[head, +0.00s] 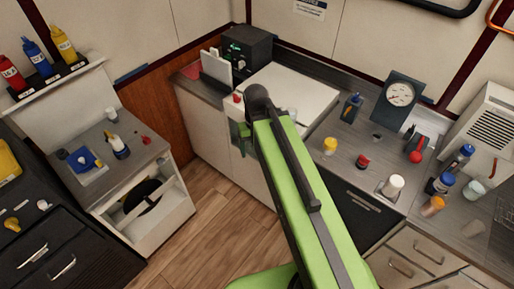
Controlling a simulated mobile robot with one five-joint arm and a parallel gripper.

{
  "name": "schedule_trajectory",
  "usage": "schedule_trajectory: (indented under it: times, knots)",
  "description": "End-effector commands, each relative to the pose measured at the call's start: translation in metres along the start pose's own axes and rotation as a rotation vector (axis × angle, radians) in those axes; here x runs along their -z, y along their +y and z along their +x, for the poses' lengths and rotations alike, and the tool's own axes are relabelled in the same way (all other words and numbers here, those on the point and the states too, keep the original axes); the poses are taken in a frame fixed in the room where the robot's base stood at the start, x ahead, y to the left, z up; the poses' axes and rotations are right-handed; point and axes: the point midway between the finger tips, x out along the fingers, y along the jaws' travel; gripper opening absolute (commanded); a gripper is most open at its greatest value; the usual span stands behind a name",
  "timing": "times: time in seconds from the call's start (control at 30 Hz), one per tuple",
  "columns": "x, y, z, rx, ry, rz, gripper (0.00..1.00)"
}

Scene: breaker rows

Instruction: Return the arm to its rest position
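My green arm rises from the bottom middle in the head view, with a dark joint at its upper end. It reaches toward the corner counter. A small green part of my arm's far end shows just left of that joint, in front of the counter's side. My gripper's fingers cannot be made out, as the arm's upper end hides that area. I cannot tell whether it is open or shut, or whether it holds anything. No breaker rows can be made out.
The right counter (340,150) holds a gauge (400,94), a yellow-topped jar (330,146) and several bottles. A black box (246,47) stands at the back corner. A left cabinet (150,209) has an open front. The wooden floor (215,232) between them is clear.

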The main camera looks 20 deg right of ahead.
Motion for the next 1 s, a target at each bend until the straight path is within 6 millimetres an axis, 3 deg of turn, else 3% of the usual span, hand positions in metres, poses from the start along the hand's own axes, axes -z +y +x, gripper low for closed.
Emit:
schedule_trajectory:
  times: [0.27,0.37,0.5,0.6,1.0]
  knots:
    - [0.001,0.001,0.004,0.0,0.0,-0.001,0.75]
    - [0.001,0.001,0.025,0.0,0.0,0.0,0.75]
    - [0.001,0.001,0.074,0.0,0.0,0.001,0.75]
    - [0.001,0.002,0.099,0.0,0.0,0.002,0.75]
    - [0.001,0.002,0.093,0.0,0.0,0.003,0.75]
